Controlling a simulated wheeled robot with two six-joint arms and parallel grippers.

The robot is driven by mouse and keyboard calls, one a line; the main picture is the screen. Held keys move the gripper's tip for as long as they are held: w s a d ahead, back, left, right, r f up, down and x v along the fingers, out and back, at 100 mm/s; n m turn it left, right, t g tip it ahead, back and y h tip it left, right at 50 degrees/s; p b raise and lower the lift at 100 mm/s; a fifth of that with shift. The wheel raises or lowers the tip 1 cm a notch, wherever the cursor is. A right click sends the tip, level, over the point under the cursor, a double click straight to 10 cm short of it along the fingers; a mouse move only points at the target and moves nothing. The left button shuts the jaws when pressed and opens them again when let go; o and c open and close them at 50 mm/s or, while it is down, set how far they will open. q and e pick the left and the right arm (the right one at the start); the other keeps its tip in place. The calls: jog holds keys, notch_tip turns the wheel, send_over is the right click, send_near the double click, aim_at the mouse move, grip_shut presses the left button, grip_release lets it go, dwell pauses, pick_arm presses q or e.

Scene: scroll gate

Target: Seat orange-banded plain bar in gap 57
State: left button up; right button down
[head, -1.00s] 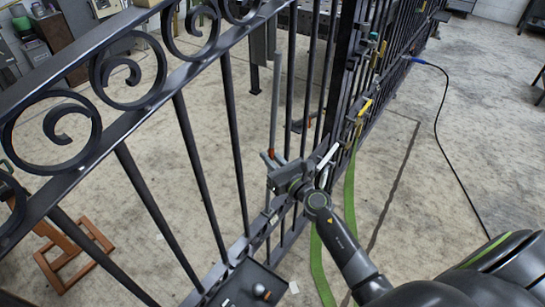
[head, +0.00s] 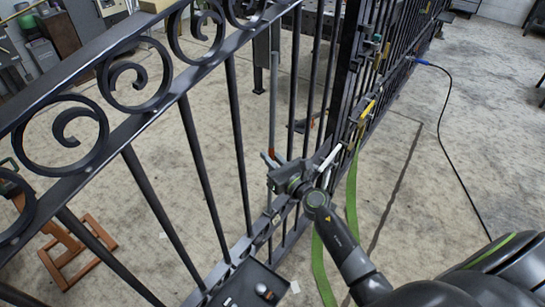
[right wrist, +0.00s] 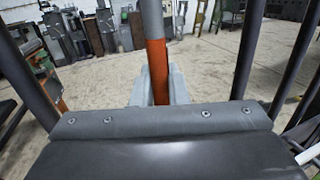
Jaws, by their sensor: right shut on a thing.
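The plain grey bar (head: 273,105) stands nearly upright in my right gripper (head: 275,160), in the wide opening of the black scroll gate. No gap number is legible. My left gripper is out of view.
The scroll top rail (head: 135,122) slants across the left. A dark tray (head: 245,285) with small parts sits at the gate's foot. Yellow-handled clamps (head: 366,112) and a green strap (head: 351,200) are right of my gripper. An orange-brown wooden frame (head: 75,250) stands behind the gate.

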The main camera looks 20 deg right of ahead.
jog(key=shift+w+a+p, duration=0.3)
jog(key=shift+w+p, duration=0.15)
jog(key=shift+p, duration=0.05)
dwell(0.3)
jog(key=c, duration=1.3)
grip_release()
jog(key=shift+w+f, duration=0.1)
jog(key=shift+c, duration=0.2)
jog(key=r+b+v, duration=0.1)
jog(key=b+v, duration=0.1)
jog(key=v, duration=1.5)
jog(key=shift+s+d+f, duration=0.15)
jog(key=shift+s, duration=0.1)
